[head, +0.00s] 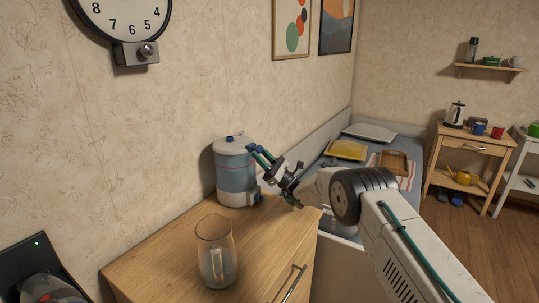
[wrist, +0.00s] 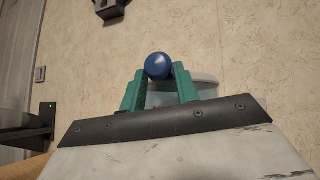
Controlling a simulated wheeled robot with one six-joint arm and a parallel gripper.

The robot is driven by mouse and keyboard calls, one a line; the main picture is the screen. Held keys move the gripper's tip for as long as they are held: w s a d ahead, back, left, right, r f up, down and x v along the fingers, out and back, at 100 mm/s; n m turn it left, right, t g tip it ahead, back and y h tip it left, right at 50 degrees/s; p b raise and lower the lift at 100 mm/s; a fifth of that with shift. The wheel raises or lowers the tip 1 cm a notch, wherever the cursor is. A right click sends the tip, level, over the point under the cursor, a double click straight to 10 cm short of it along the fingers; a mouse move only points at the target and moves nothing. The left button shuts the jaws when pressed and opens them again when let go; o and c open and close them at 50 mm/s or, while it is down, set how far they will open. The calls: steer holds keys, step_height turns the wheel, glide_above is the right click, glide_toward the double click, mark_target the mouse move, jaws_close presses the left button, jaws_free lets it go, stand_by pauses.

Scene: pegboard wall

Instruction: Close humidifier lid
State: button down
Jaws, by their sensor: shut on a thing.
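The humidifier (head: 236,178) stands upright on the wooden cabinet near the wall, with a see-through blue tank. I cannot tell whether the lid is fully down. My gripper (head: 254,150) reaches in from the right at the lid's right edge. In the wrist view, the green fingers (wrist: 158,76) are shut on a round blue knob (wrist: 158,65). Part of the white lid (wrist: 198,82) shows behind the right finger. The fingers hide part of the lid's edge.
A clear glass pitcher (head: 216,255) stands on the cabinet top (head: 167,250) in front of the humidifier. A black device (head: 42,268) is at the lower left. A wall clock (head: 122,25) hangs above. The cabinet top between pitcher and humidifier is clear.

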steer(key=shift+a, duration=0.35)
steer(key=c, duration=1.1)
jaws_free()
steer(key=shift+o, duration=0.2)
steer(key=s+d+f, duration=0.2)
steer(key=d, duration=1.2)
steer(key=shift+d, duration=0.35)
steer(key=shift+s, duration=0.1)
